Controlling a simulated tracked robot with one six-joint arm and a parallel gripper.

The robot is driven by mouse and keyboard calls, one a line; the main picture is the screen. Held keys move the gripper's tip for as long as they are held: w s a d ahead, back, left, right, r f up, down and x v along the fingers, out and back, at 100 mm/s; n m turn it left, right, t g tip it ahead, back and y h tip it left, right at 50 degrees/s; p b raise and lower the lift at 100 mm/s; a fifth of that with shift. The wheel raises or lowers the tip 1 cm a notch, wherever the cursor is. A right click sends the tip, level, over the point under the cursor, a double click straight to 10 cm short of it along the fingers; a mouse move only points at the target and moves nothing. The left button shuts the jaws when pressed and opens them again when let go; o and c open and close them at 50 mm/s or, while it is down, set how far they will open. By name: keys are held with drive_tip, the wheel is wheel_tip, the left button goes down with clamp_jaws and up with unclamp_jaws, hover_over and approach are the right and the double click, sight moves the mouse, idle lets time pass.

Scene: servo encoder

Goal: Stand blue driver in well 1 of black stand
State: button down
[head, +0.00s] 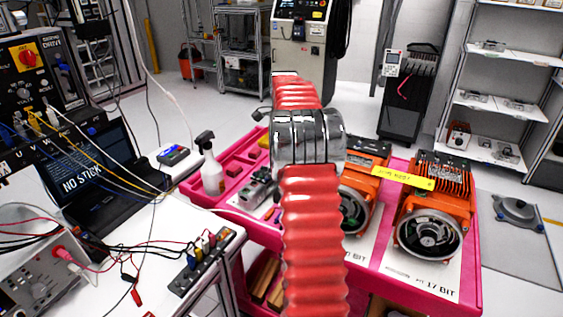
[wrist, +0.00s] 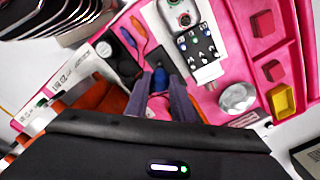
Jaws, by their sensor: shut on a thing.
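In the wrist view my gripper (wrist: 160,86) is shut on the blue driver (wrist: 160,76), whose blue handle shows between the two fingertips. A dark block (wrist: 166,56), which looks like the black stand, lies just beyond the driver. Its wells cannot be made out, and I cannot tell whether the driver touches it or is above it. An orange-handled tool (wrist: 138,26) and another blue-handled tool (wrist: 127,39) lie beyond to the left. In the head view my red arm hides the gripper, driver and stand.
The pink cart (head: 468,290) carries orange motors (head: 435,205), a spray bottle (head: 211,165) and a grey device (head: 259,187).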

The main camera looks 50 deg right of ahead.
drive_tip(key=shift+f, duration=1.95)
drive_tip(key=c, duration=1.4)
unclamp_jaws()
drive_tip(key=shift+c, duration=0.2)
drive_tip(key=shift+c, duration=0.4)
drive_tip(key=shift+w+r, duration=0.15)
drive_tip(key=shift+r, duration=0.1)
drive_tip(key=shift+r, duration=1.05)
drive_tip(key=shift+r, duration=0.1)
drive_tip(key=shift+r, duration=2.4)
